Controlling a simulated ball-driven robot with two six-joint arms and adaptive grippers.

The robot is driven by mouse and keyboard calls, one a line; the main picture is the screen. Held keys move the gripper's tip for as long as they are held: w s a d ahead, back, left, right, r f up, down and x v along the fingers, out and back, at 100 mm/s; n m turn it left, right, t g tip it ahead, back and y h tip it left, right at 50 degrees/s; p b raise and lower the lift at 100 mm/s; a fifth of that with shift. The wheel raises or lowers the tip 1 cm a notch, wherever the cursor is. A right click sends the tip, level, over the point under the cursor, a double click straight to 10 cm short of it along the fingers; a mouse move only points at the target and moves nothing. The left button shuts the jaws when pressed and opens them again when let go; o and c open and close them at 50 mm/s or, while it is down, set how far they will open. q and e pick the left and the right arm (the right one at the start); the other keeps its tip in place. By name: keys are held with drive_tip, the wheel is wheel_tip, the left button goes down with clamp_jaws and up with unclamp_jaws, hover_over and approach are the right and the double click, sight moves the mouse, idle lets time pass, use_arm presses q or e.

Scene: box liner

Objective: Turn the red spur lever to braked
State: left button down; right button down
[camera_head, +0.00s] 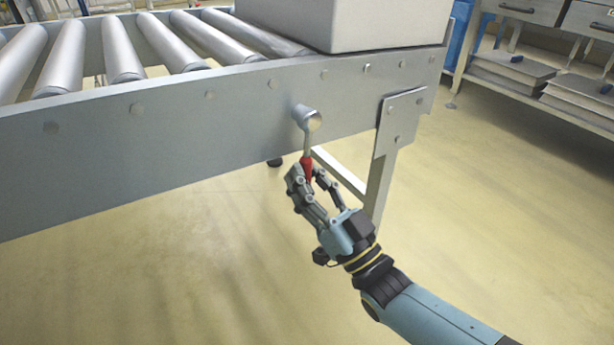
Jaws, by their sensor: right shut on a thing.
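The spur lever (308,142) is a grey rod with a red grip (307,163). It hangs down from a round grey pivot hub (308,118) on the side rail of the roller conveyor. My right gripper (306,174) comes from the lower right and is shut on the red grip at the lever's lower end. Its fingers cover part of the grip. The lever points almost straight down. No braked marking can be made out. My left gripper is not in view.
The conveyor's side rail (180,115) runs across the picture, with rollers (125,55) behind it. A large grey box (370,25) sits on its right end. A support leg (378,185) stands right of the lever. Shelves (540,75) stand at upper right. The floor in front is clear.

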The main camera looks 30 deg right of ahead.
drive_tip(key=shift+s, duration=0.1)
drive_tip(key=c, duration=1.2)
unclamp_jaws()
